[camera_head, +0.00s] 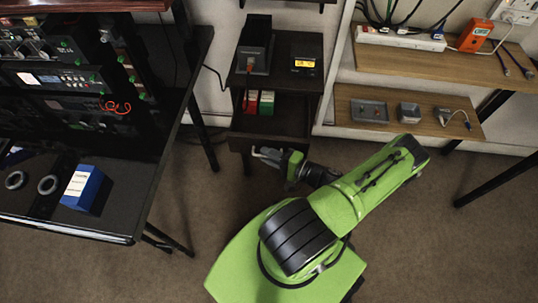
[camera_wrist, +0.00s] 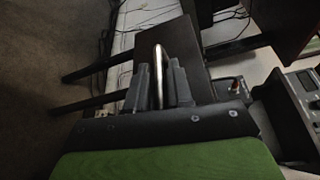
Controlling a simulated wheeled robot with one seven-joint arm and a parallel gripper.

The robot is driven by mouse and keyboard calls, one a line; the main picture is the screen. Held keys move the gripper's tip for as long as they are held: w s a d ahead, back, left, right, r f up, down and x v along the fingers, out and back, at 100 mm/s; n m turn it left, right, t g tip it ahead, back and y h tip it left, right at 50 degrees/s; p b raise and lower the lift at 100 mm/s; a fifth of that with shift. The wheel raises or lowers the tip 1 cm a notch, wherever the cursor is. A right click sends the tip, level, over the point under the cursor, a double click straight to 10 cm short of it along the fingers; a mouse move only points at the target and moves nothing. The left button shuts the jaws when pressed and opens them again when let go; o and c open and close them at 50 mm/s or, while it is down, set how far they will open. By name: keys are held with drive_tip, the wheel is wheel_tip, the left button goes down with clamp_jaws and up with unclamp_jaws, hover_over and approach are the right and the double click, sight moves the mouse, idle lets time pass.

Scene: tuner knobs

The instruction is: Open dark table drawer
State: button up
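The dark table (camera_head: 290,44) is a small dark stand at the back middle in the head view. My gripper (camera_head: 262,154) is right at that low front. In the wrist view the dark front (camera_wrist: 185,42) appears turned sideways, with its legs to the left. A bright bar-shaped handle (camera_wrist: 158,65) lies between the two fingers of my gripper (camera_wrist: 160,85). The fingers look apart, on either side of the handle; contact is not clear. How far the drawer stands out is unclear.
A black device (camera_head: 255,45) and a small meter (camera_head: 304,65) stand on the dark table. Red and green boxes (camera_head: 259,102) sit in its compartment. A dark workbench (camera_head: 150,190) is at left, wooden shelves (camera_head: 430,68) at right.

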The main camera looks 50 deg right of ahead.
drive_tip(key=p+v, duration=0.1)
drive_tip(key=v, duration=1.4)
drive_tip(key=shift+s, duration=0.35)
drive_tip(key=shift+d, duration=0.1)
drive_tip(key=w+a+r+n+g+p, duration=0.25)
drive_tip(key=w+r+n+g, duration=0.2)
drive_tip(key=r, duration=0.35)
drive_tip(key=w+a+r+n+g+p, duration=0.25)
drive_tip(key=w+r+g, duration=0.2)
drive_tip(key=r, duration=0.35)
drive_tip(key=w+a+r+n+g+p, duration=0.25)
drive_tip(key=w+r+n+g, duration=0.2)
drive_tip(key=r, duration=0.45)
drive_tip(key=s+a+r+n+t+h+p, duration=0.1)
drive_tip(key=s+a+r+n+h+p, duration=0.1)
drive_tip(key=a+r, duration=0.5)
drive_tip(key=s+a+r+n+t+h+p, duration=0.1)
drive_tip(key=s+a+r+n+h+p, duration=0.1)
drive_tip(key=s+a+r, duration=0.3)
drive_tip(key=a+r+n, duration=0.1)
drive_tip(key=a+r, duration=0.2)
drive_tip(key=r, duration=0.4)
drive_tip(key=shift+a+n+t+h, duration=0.2)
drive_tip(key=shift+n+t+h, duration=0.1)
drive_tip(key=shift+n+t, duration=0.05)
